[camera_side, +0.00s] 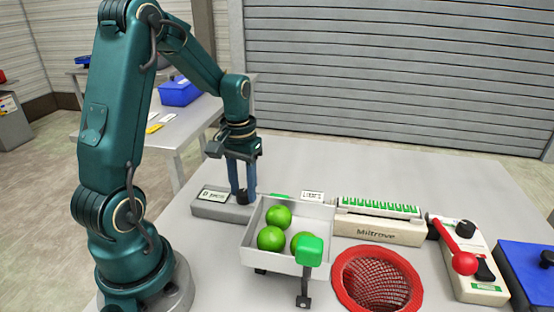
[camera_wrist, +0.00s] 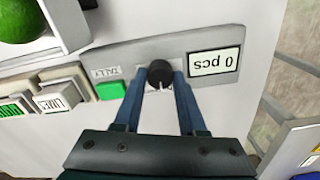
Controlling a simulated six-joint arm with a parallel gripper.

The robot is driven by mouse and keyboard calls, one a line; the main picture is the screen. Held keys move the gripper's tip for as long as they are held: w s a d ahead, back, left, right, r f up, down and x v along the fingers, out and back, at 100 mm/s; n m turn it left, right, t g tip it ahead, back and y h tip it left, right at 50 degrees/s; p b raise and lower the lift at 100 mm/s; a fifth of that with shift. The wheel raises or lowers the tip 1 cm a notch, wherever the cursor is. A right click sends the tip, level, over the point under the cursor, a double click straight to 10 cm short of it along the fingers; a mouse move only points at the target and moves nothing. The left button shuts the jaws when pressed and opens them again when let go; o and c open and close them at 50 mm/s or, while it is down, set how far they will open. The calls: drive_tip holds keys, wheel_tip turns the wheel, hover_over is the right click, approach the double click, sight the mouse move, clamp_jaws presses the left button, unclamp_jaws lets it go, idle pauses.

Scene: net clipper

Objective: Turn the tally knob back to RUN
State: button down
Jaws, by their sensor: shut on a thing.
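The tally unit is a low grey box (camera_side: 222,212) on the table, left of the white tray. In the wrist view its grey face (camera_wrist: 130,57) carries a small display (camera_wrist: 215,62) reading "0 pcs", upside down there. The black tally knob (camera_wrist: 160,73) sits between the display and a green button (camera_wrist: 111,91). My gripper (camera_wrist: 161,80) points down with its blue fingers closed on the knob's two sides; the side view shows it (camera_side: 242,193) over the unit. A light mark shows on the knob's edge; I cannot read which setting it points to.
The white tray (camera_side: 262,259) with green limes (camera_side: 271,238) stands close to the right of my gripper. Beyond it are a beige Miltrove machine (camera_side: 378,232), a red-rimmed net (camera_side: 342,262), a red-levered clipper (camera_side: 463,262) and a blue box (camera_side: 528,270).

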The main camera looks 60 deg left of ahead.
sight(243, 192)
drive_tip(key=n, duration=0.3)
drive_tip(key=shift+n, duration=2.2)
drive_tip(key=shift+c, duration=2.4)
unclamp_jaws()
drive_tip(key=shift+r, duration=0.1)
drive_tip(key=shift+r, duration=2.5)
